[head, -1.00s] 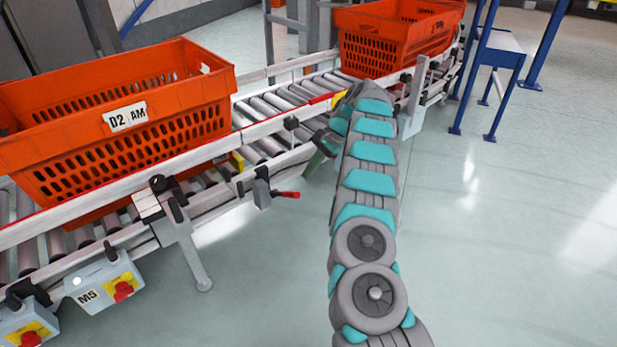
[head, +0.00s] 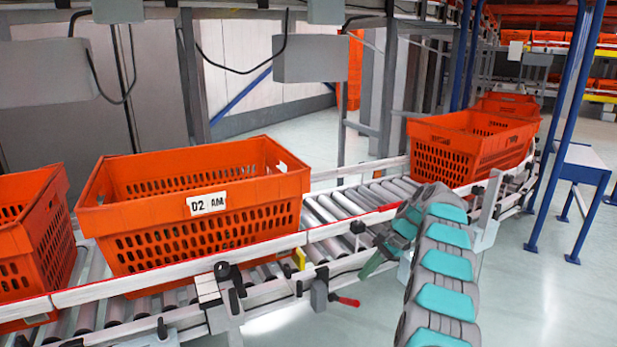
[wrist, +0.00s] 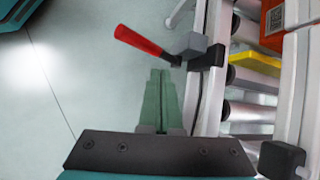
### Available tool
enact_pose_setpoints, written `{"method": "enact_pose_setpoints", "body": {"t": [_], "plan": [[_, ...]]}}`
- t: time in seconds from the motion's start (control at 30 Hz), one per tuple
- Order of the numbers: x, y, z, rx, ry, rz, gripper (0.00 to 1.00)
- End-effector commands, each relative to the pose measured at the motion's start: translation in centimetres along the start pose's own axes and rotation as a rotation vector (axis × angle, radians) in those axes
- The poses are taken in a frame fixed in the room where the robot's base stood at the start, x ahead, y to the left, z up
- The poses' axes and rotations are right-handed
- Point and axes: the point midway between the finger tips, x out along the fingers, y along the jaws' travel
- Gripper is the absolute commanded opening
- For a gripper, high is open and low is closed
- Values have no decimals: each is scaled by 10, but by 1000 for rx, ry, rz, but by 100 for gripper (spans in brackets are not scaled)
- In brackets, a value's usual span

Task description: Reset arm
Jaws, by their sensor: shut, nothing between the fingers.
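My gripper (wrist: 158,100) shows in the wrist view with its two green fingers together and nothing between them. It is beside the conveyor's outer rail, close to a clamp with a red handle (wrist: 138,40). In the head view my gripper (head: 372,264) is partly hidden at the conveyor's front side, and my grey and teal arm rises from the bottom edge towards it. The red handle also shows in the head view (head: 348,301), to the left of my gripper.
An orange tote (head: 150,245) labelled D2 AM stands on the roller conveyor (head: 335,212). Another tote (head: 30,245) is at the left edge, and more (head: 440,165) stand further right. A blue-legged stand (head: 585,160) is at the right. The floor (head: 540,290) at right is clear.

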Motion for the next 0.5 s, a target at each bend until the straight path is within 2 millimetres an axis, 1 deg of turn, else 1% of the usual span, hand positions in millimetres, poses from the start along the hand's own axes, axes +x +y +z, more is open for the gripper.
{"method": "enact_pose_setpoints", "body": {"t": [0.03,0.17,0.27,0.3,0.47,0.5], "plan": [[-7,-3,18,-28,-6,2,0],[-18,-3,57,-99,-12,12,0],[-24,2,87,-155,-15,28,0],[-26,5,99,-177,-18,38,0],[-35,19,146,-269,-8,67,0],[-36,24,157,-290,-7,79,0]]}}
